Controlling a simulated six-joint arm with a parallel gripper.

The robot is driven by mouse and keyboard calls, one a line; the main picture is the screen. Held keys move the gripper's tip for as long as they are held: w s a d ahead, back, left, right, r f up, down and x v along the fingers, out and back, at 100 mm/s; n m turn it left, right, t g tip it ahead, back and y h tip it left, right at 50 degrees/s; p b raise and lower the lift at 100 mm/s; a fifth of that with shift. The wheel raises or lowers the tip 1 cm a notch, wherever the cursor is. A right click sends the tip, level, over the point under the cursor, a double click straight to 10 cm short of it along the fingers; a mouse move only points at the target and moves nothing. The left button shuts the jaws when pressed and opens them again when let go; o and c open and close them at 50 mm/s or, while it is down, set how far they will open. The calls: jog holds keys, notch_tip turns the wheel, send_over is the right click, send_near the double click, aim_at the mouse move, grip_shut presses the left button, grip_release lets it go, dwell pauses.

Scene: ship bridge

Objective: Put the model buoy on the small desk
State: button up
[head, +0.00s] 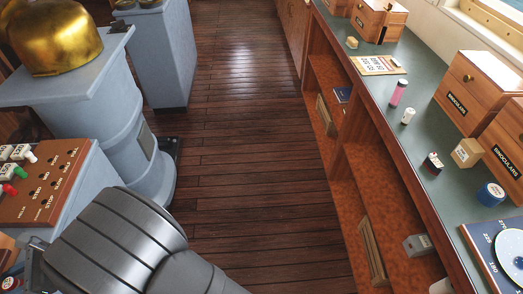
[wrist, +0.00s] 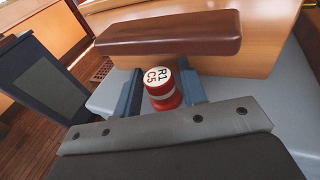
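The model buoy (wrist: 162,98) is a small red and white cylinder with a pale top marked "R1 C5". It shows in the wrist view between the two blue-grey fingers of my gripper (wrist: 160,88), which lie close against its sides. My gripper looks shut on it. Below and around it is a pale blue-grey surface (wrist: 248,97). Just beyond stands a wooden piece with a dark brown slab (wrist: 170,34) along its front. I cannot tell whether it is the small desk.
The head view shows a long green-topped counter (head: 425,112) at right with binocular boxes (head: 468,90), a pink can (head: 398,92) and a blue-lidded jar (head: 491,194). At left are a button console (head: 40,185) and a brass-domed pedestal (head: 118,150). The wooden floor (head: 240,140) between is clear.

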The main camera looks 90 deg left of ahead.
jog(key=c, duration=0.8)
jog(key=shift+r, duration=0.15)
